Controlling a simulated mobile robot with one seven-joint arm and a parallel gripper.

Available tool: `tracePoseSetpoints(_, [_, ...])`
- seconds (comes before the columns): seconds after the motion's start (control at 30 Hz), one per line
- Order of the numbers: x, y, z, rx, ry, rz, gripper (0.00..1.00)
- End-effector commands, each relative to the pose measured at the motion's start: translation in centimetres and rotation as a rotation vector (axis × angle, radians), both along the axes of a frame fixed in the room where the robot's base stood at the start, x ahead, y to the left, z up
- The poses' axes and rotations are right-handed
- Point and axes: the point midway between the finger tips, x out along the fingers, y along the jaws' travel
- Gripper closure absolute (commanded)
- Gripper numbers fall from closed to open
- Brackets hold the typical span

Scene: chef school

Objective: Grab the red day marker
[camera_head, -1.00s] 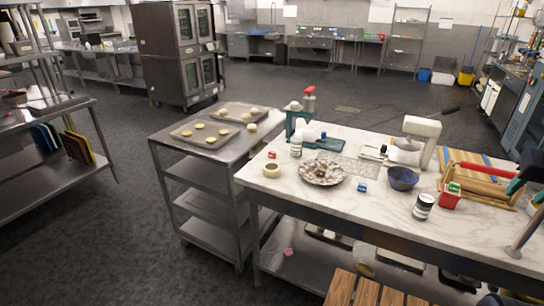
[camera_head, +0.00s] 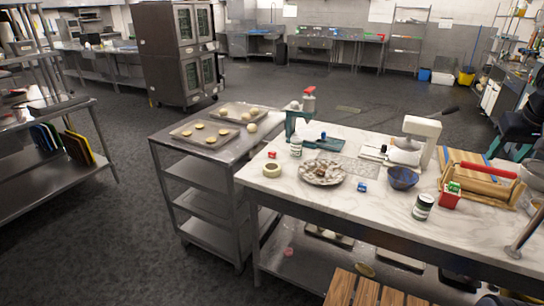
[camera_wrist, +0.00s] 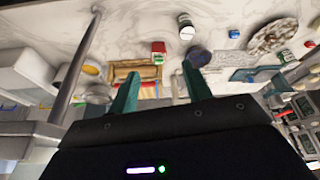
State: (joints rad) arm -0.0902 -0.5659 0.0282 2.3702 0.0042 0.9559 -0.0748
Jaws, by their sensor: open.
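The red day marker (camera_head: 272,155) is a small red block with a pale patch. It lies at the left end of the marble-topped table (camera_head: 330,222), behind a roll of tape (camera_head: 271,170). In the wrist view a small red spot (camera_wrist: 309,43) at the right edge appears to be it. My gripper (camera_head: 508,150) is at the right edge of the head view, over the table's far right end, well away from the marker. Its two teal fingers show apart in the wrist view (camera_wrist: 158,72), with nothing held between them.
Between them stand a metal plate (camera_head: 322,172), blue bowl (camera_head: 402,178), white scale-like machine (camera_head: 422,128), can (camera_head: 423,207), red container (camera_head: 450,198) and wooden rack (camera_head: 470,180). A tray cart (camera_head: 205,170) adjoins at left.

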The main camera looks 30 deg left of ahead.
Motion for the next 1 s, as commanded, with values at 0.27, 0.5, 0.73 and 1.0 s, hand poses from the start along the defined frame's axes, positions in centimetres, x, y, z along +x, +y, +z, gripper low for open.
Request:
tracePoseSetpoints(0.27, [7.8, 5.9, 2.5, -0.031, 0.018, 0.18, 0.51])
tracePoseSetpoints(0.5, [14.0, 12.2, 3.3, -0.05, 0.028, 0.334, 0.51])
tracePoseSetpoints(0.73, [19.3, 19.5, 2.9, -0.064, 0.039, 0.483, 0.51])
tracePoseSetpoints(1.0, [24.3, 29.0, 0.9, -0.073, 0.048, 0.655, 0.51])
